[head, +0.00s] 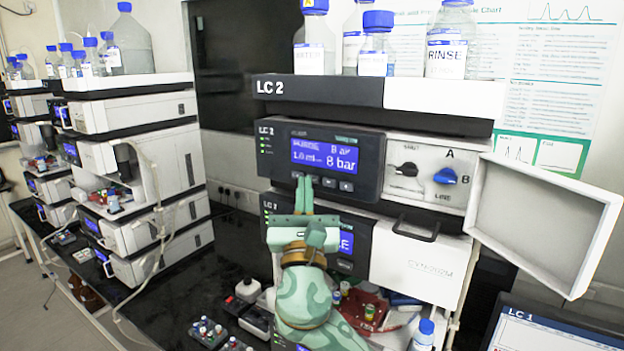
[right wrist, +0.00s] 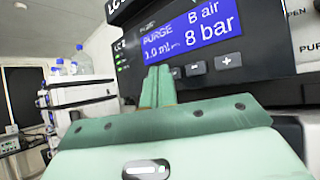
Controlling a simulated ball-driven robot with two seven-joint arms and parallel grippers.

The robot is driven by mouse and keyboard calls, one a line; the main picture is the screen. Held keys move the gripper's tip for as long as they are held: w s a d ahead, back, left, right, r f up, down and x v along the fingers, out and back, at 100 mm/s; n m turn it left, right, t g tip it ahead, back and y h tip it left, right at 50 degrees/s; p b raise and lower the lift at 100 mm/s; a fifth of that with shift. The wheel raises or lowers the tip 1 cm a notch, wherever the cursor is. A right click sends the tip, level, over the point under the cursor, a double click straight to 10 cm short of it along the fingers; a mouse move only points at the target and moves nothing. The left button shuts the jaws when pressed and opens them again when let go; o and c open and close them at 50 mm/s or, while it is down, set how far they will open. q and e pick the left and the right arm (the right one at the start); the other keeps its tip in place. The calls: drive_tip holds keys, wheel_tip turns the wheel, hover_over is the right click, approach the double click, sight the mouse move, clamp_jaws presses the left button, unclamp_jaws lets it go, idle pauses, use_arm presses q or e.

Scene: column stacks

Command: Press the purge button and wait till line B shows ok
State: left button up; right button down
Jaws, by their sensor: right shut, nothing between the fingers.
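The LC 2 pump module (head: 372,160) has a lit blue display (head: 324,156). In the right wrist view the display (right wrist: 193,35) reads PURGE, B air and 8 bar. A row of small grey buttons runs below it, with a minus button (right wrist: 195,69) and a plus button (right wrist: 229,61) in sight. My right gripper (head: 304,184) is shut and empty, its fingertips at the left end of that row. The fingertips (right wrist: 158,72) hide what is behind them, and I cannot tell whether they touch or press a button. The left gripper is out of view.
Right of the display, a valve panel holds a black knob (head: 407,169) and a blue knob (head: 445,176). A white door (head: 545,220) stands open beside it. Bottles (head: 448,42) stand on top. Vials and a tray sit below my right arm. A monitor (head: 550,333) is at lower right.

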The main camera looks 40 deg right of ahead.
drive_tip(key=shift+s+a, duration=0.2)
drive_tip(key=shift+a, duration=0.2)
drive_tip(key=shift+s+a+p, duration=0.1)
drive_tip(key=shift+s+a, duration=0.2)
drive_tip(key=shift+a, duration=0.45)
drive_tip(key=shift+s+a+p, duration=0.1)
drive_tip(key=shift+s+a, duration=0.25)
drive_tip(key=shift+a, duration=0.45)
drive_tip(key=shift+s+a+p, duration=0.1)
drive_tip(key=shift+s+a, duration=0.2)
drive_tip(key=shift+a, duration=0.45)
